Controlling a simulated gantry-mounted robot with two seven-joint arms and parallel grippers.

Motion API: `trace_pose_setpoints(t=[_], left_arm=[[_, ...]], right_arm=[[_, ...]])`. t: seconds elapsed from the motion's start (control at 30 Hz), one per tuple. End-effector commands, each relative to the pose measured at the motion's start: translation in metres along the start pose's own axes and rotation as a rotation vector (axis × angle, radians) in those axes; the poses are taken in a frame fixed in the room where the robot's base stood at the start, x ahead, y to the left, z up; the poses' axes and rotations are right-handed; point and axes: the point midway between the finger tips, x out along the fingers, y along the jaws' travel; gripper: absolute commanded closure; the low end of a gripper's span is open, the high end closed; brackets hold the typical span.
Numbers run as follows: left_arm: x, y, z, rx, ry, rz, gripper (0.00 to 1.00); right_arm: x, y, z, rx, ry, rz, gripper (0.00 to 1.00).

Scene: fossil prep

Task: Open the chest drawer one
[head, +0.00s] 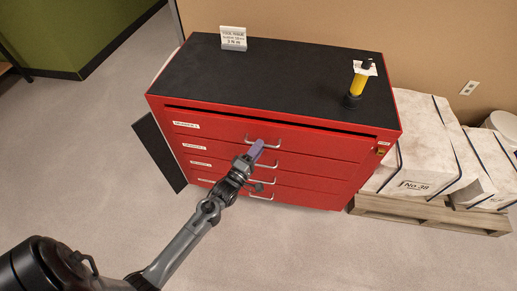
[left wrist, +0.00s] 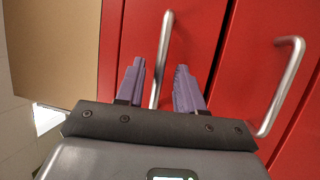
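A red chest (head: 340,148) with a black top has several stacked drawers, each with a metal bar handle. The top drawer's handle (head: 274,146) is at the middle of its front, and a dark gap runs above that front. My left gripper (head: 257,148) reaches the top drawer's handle, its purple fingers in front of the drawer face. In the left wrist view its two fingers (left wrist: 159,88) are apart, with a metal handle (left wrist: 164,50) between them; contact is not clear. A second handle (left wrist: 280,88) shows at the right. My right gripper is not in view.
A white sign (head: 233,38) and a yellow and black tool (head: 357,84) stand on the chest top. Wrapped white blocks (head: 425,150) sit on a wooden pallet (head: 430,211) to the right. A dark panel (head: 158,152) is at the chest's left side. The floor in front is clear.

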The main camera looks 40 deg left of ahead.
Motion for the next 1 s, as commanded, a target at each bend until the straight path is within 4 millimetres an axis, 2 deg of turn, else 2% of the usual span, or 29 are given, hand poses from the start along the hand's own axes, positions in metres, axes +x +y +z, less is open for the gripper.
trace_pose_setpoints(t=[0.13, 0.4, 0.47, 0.67, 1.0], left_arm=[[0.0069, 0.0000, -0.0005, 0.001, 0.001, 0.001, 0.63], [0.0077, 0.0002, -0.0004, 0.001, 0.000, 0.000, 0.63], [0.0077, 0.0002, -0.0003, 0.001, 0.000, 0.000, 0.69], [0.0076, 0.0003, -0.0003, 0.000, 0.000, 0.000, 1.00], [0.0075, 0.0003, -0.0001, 0.000, 0.000, 0.000, 1.00]], right_arm=[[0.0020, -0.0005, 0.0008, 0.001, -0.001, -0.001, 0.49], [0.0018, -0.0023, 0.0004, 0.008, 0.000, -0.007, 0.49], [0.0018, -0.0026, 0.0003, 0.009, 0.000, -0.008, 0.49], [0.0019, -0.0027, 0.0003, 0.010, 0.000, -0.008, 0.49], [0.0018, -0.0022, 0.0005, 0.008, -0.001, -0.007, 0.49]])
